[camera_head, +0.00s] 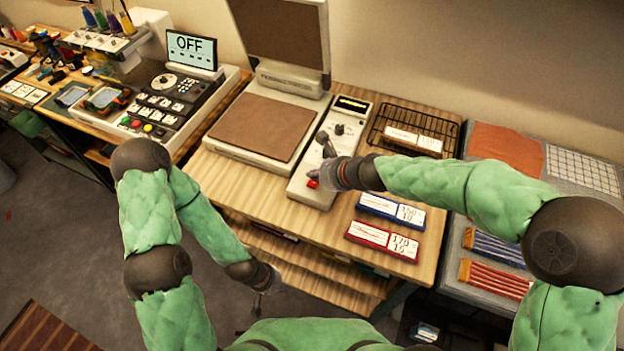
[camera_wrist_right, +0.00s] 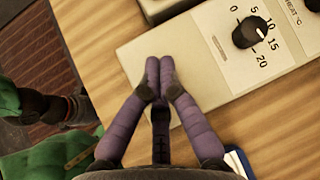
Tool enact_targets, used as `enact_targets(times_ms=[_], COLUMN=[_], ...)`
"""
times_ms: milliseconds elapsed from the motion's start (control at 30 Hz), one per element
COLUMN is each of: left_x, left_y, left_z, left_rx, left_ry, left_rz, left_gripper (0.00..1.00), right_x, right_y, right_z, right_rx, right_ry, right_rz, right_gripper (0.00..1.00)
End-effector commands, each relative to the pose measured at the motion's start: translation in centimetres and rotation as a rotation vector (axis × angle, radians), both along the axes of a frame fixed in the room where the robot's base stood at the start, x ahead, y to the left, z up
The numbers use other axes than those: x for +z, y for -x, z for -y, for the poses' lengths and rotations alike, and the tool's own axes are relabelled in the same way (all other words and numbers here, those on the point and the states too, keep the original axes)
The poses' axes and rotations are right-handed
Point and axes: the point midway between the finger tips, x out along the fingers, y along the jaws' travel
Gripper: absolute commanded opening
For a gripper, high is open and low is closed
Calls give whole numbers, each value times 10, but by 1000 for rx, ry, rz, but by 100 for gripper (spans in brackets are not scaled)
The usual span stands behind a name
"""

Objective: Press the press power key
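The heat press (camera_head: 262,128) stands on the wooden table with its upper plate raised. Its pale control box (camera_head: 312,196) runs along its right side. A small red key (camera_head: 313,183), likely the power key, is near the box's front end. My right gripper (camera_head: 318,172) is at this key, just above or beside it; contact cannot be told. In the wrist view its purple fingers (camera_wrist_right: 160,66) are together over the box, with nothing seen between them, and the red key is hidden. My left gripper (camera_head: 268,284) hangs low before the table; its opening is unclear.
A timer dial (camera_wrist_right: 249,31) sits beyond my right fingers. A wire rack (camera_head: 412,128), a blue card (camera_head: 391,210) and a red card (camera_head: 383,239) lie right of the box. Another console with an OFF screen (camera_head: 190,48) stands at the left.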

Motion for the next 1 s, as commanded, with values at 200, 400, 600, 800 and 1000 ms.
enact_targets(times_ms=[200, 400, 600, 800, 1000], left_x=[3, 19, 36, 52, 60], left_y=[0, 0, 0, 0, 0], left_z=[0, 0, 0, 0, 0], left_rx=[0, 0, 0, 0, 0], left_ry=[0, 0, 0, 0, 0], left_rz=[0, 0, 0, 0, 0], left_gripper=[0, 0, 0, 0, 0], right_x=[3, 20, 37, 54, 61], right_y=[0, 0, 0, 0, 0], right_z=[0, 0, 0, 0, 0], right_rx=[0, 0, 0, 0, 0], right_ry=[0, 0, 0, 0, 0], right_rz=[0, 0, 0, 0, 0], right_gripper=[0, 0, 0, 0, 0])
